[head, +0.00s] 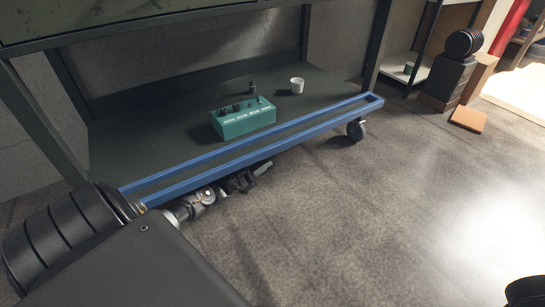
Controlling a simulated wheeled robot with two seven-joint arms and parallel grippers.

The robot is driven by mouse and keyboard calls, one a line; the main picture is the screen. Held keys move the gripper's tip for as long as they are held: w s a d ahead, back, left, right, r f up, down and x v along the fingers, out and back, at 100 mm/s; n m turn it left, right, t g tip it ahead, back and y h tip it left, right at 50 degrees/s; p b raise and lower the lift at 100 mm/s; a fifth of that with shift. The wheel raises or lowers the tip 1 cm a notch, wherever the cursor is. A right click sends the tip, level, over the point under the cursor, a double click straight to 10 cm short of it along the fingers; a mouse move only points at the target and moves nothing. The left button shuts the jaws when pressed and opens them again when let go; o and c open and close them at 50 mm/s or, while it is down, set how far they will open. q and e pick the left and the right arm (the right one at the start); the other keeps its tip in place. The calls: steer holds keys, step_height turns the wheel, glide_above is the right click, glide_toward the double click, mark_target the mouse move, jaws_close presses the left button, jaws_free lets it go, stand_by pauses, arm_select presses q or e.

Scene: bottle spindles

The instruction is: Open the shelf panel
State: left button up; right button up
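The shelf panel shows as a long, narrow blue frame (262,153) along the front edge of the dark lower shelf. It looks swung down, lying nearly flat rather than standing upright. My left arm comes in from the lower left, and my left gripper (242,182) is just below and in front of the panel's front bar, left of its middle. The gripper is small and dark here, so I cannot tell its finger opening or whether it touches the bar.
On the shelf (150,140) stand a teal box (243,122) with dark tops in it, a small dark item (252,88) and a white cup (297,85). A caster wheel (356,130) is under the right end. The floor in front is clear. A dark stand (447,78) is farther right.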

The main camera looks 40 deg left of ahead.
mark_target(272, 154)
arm_select(q)
steer(key=shift+b+x, duration=0.6)
steer(key=shift+x, duration=1.7)
jaws_close()
